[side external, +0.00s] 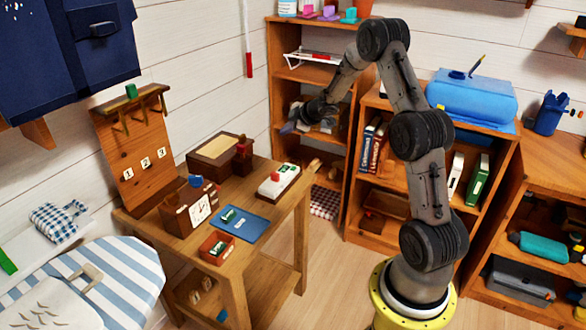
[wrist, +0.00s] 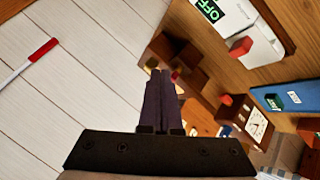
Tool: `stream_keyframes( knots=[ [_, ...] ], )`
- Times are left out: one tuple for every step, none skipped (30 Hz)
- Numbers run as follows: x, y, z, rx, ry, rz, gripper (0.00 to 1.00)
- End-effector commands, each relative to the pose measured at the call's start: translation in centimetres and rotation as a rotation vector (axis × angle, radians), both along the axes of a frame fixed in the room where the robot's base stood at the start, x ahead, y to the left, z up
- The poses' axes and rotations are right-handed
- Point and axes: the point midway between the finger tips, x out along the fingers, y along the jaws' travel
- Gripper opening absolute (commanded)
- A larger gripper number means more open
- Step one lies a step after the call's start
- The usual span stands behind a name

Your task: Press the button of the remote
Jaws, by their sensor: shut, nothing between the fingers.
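A white device with a raised red button, which I take for the remote (side external: 286,188), lies on the right end of the small wooden table. It also shows in the wrist view (wrist: 262,46) at the upper right, with a dark panel reading OFF in green. The red button (wrist: 241,46) stands up from its face. My gripper (side external: 289,127) is up in the air above and behind the table, in front of the shelf, apart from the remote. In the wrist view its fingers (wrist: 160,75) are together and empty, to the left of the remote.
The table (side external: 268,240) also holds a blue mat (side external: 258,222), a small red-brown box (side external: 217,247), a wooden box with a clock face (side external: 178,214) and a larger brown box (side external: 206,163). A wooden shelf (side external: 325,78) stands behind. The air above the remote looks clear.

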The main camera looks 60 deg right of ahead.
Motion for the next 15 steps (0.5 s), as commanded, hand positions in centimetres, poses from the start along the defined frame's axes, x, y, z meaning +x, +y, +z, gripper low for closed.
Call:
stream_keyframes(
  knots=[
    [-0.7,-0.7,-1.2,0.013,0.015,-0.016,0.0],
    [-1.0,-1.0,-1.7,0.02,0.02,-0.024,0.0],
    [-1.4,-1.3,-2.3,0.026,0.028,-0.033,0.0],
    [-1.6,-1.6,-2.6,0.03,0.031,-0.039,0.0],
    [-1.8,-1.7,-2.8,0.033,0.035,-0.045,0.0],
    [-2.1,-2.0,-3.0,0.036,0.037,-0.05,0.0],
    [-2.2,-2.2,-3.1,0.036,0.038,-0.054,0.0],
    [-2.4,-2.3,-3.1,0.037,0.038,-0.058,0.0],
    [-2.4,-2.4,-3.1,0.036,0.038,-0.06,0.0],
    [-2.5,-2.5,-3.1,0.037,0.038,-0.061,0.0],
    [-2.5,-2.5,-3.1,0.036,0.037,-0.061,0.0],
    [-2.5,-2.5,-3.0,0.036,0.037,-0.061,0.0],
    [-2.5,-2.5,-3.0,0.037,0.038,-0.061,0.0],
    [-2.5,-2.5,-3.0,0.036,0.037,-0.061,0.0],
    [-2.5,-2.4,-3.0,0.036,0.037,-0.061,0.0]
  ],
)
